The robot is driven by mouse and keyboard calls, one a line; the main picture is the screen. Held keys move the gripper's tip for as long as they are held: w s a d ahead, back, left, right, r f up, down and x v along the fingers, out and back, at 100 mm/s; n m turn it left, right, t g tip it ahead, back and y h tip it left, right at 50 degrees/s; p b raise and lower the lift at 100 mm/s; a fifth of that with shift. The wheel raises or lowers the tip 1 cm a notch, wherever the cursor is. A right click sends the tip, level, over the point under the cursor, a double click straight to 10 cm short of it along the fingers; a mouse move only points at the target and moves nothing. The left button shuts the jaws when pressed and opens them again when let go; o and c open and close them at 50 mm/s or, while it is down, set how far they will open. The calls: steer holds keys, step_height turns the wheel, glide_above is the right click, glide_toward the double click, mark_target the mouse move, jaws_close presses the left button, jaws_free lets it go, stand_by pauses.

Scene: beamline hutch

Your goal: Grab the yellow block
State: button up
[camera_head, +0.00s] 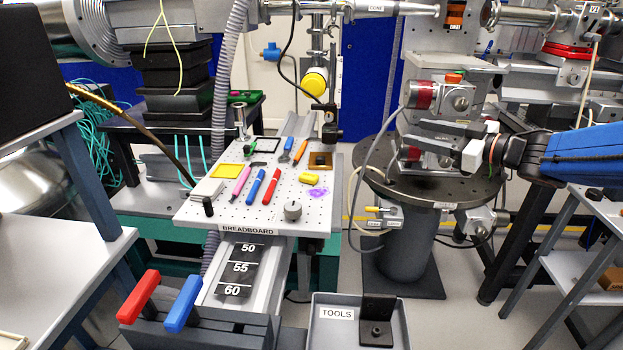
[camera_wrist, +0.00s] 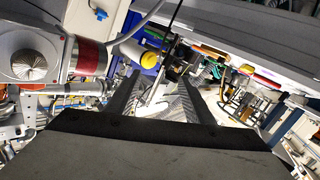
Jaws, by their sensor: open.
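The yellow block (camera_head: 309,179) is small and lies on the perforated breadboard (camera_head: 260,219), right of the red marker and just above a purple patch. I cannot make the block out in the wrist view. My gripper (camera_head: 424,135) is at the right in the head view, in front of the round-table equipment. It is well to the right of the block and apart from it. In the wrist view my gripper (camera_wrist: 160,88) shows two dark fingers spread apart with nothing held between them.
A round dark table (camera_head: 440,190) with equipment is to the right. A TOOLS tray (camera_head: 335,335) is in front.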

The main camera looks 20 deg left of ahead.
steer(key=s+a+f+n+g+y, duration=0.2)
steer(key=s+a+f+n+g, duration=0.15)
steer(key=g, duration=0.25)
steer(key=n+g, duration=0.2)
steer(key=g, duration=0.4)
glide_toward(309, 175)
steer(key=shift+m+t+h, duration=0.25)
steer(key=shift+t+h, duration=0.05)
steer(key=shift+h, duration=0.1)
steer(key=shift+s+r+x, duration=0.15)
steer(key=shift+x, duration=1.65)
steer(key=shift+s+r+x, duration=0.15)
steer(key=shift+x, duration=1.7)
jaws_close()
steer(key=shift+w+r, duration=0.1)
